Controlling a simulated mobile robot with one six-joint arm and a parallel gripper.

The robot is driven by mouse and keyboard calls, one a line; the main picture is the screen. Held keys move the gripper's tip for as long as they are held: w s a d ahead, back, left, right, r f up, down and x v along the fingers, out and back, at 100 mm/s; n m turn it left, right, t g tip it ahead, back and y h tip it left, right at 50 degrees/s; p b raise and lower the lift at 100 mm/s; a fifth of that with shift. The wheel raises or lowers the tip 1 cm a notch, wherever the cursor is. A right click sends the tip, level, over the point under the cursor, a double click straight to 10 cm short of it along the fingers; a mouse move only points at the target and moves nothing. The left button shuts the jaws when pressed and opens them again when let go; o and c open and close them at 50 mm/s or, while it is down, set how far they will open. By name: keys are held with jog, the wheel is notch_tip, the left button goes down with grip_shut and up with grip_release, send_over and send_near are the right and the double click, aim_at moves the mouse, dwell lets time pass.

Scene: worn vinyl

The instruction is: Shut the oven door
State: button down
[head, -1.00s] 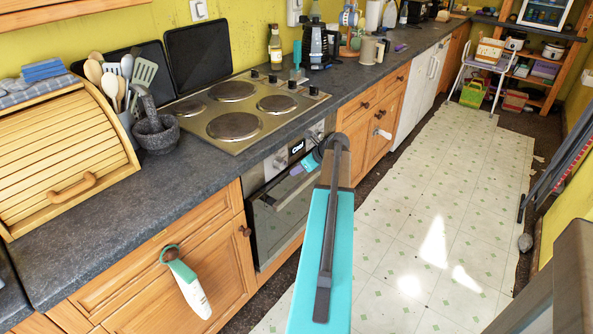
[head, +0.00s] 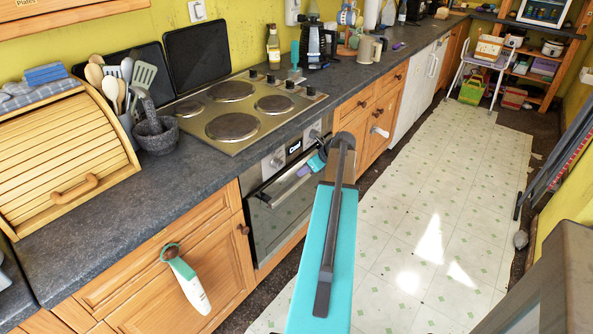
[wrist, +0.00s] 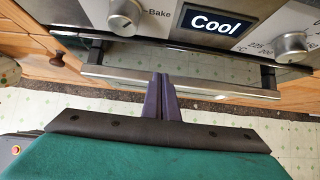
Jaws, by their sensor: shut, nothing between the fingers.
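The oven has a dark glass door (head: 285,215) with a metal handle bar across its top. In the head view the door stands upright and looks about flush with the front. I cannot tell whether a small gap remains. The handle (wrist: 215,88) crosses the wrist view below the control panel, with a strip of dark glass behind it. My gripper (wrist: 161,76) is shut and empty, its purple fingertips at the middle of the handle. I cannot tell whether they touch it. In the head view my gripper (head: 303,170) is partly hidden behind my arm.
The control panel (wrist: 200,22) with knobs and a "Cool" display is above the handle. A hob (head: 240,108) is set in the dark worktop. A white-and-green item (head: 186,280) hangs from a cupboard knob at left. The vinyl floor (head: 430,210) at right is clear.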

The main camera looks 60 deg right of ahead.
jog(key=v, duration=0.8)
jog(key=shift+s+a+f+b, duration=0.15)
jog(key=shift+s+f+b, duration=0.05)
jog(key=shift+b, duration=0.1)
jog(key=shift+s, duration=0.15)
dwell(0.3)
